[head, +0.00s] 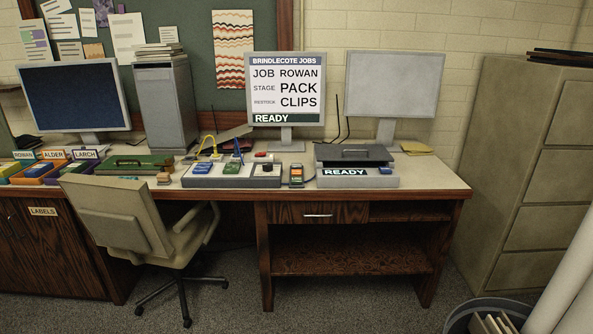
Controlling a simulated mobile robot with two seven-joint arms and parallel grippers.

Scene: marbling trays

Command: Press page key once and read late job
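A job screen (286,91) stands at the back middle of the desk. It is headed BRINDLECOTE JOBS and reads JOB ROWAN, STAGE PACK, RESTOCK (small, hard to read) CLIPS, with READY along the bottom. A low grey unit (356,181) at the desk's front right has a strip reading READY and a small blue block or key (386,170) at its right. No key is legibly marked as the page key. Neither of my grippers is in view.
A blank pale monitor (390,84) stands behind the unit. Labelled bins ROWAN, ALDER and LARCH (85,154) are at the left. An office chair (135,235) blocks the left front. A filing cabinet (540,170) and a bin (487,312) stand right. Floor before the right desk is clear.

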